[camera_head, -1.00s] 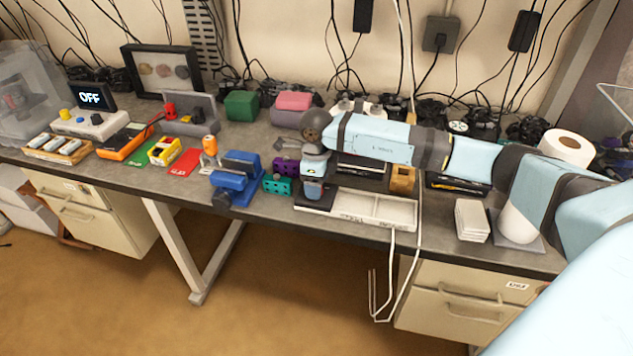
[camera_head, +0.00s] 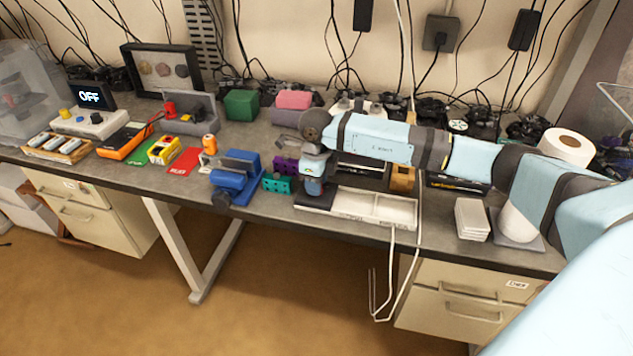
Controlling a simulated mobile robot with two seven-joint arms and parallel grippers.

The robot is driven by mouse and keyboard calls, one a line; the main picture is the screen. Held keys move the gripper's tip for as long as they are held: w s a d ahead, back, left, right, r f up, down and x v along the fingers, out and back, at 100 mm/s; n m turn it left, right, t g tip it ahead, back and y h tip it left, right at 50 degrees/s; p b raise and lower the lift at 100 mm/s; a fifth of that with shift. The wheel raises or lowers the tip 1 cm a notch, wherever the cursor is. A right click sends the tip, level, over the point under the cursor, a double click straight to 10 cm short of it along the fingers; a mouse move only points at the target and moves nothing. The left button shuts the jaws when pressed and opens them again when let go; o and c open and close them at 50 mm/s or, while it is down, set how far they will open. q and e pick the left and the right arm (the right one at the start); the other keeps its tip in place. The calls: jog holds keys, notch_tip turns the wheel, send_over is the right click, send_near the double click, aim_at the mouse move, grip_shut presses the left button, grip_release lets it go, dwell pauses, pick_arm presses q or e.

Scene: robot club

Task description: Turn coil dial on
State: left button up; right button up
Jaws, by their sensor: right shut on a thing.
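A display reading OFF (camera_head: 89,97) stands at the back left. In front of it is a white control box (camera_head: 92,126) with a yellow knob (camera_head: 64,113) and a dark knob (camera_head: 97,118). I cannot tell which knob is the coil dial. My right gripper (camera_head: 314,192) points down at the middle of the bench, over the left end of a white tray (camera_head: 375,207), far to the right of the control box. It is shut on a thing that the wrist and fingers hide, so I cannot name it. My left gripper is not in view.
A blue vise (camera_head: 236,180) and purple and teal blocks (camera_head: 277,184) stand just left of my right gripper. White stacked pieces (camera_head: 471,219) and a paper roll (camera_head: 567,147) are to the right. An orange meter (camera_head: 124,141) and a battery tray (camera_head: 57,147) sit before the control box.

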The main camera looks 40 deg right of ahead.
jog(key=m, duration=1.2)
jog(key=shift+r, duration=0.1)
jog(key=m+p, duration=0.1)
jog(key=m, duration=0.3)
jog(key=shift+m, duration=0.6)
jog(key=o, duration=0.9)
notch_tip(320, 180, up, 14)
jog(key=shift+f+b, duration=0.1)
jog(key=shift+b, duration=0.3)
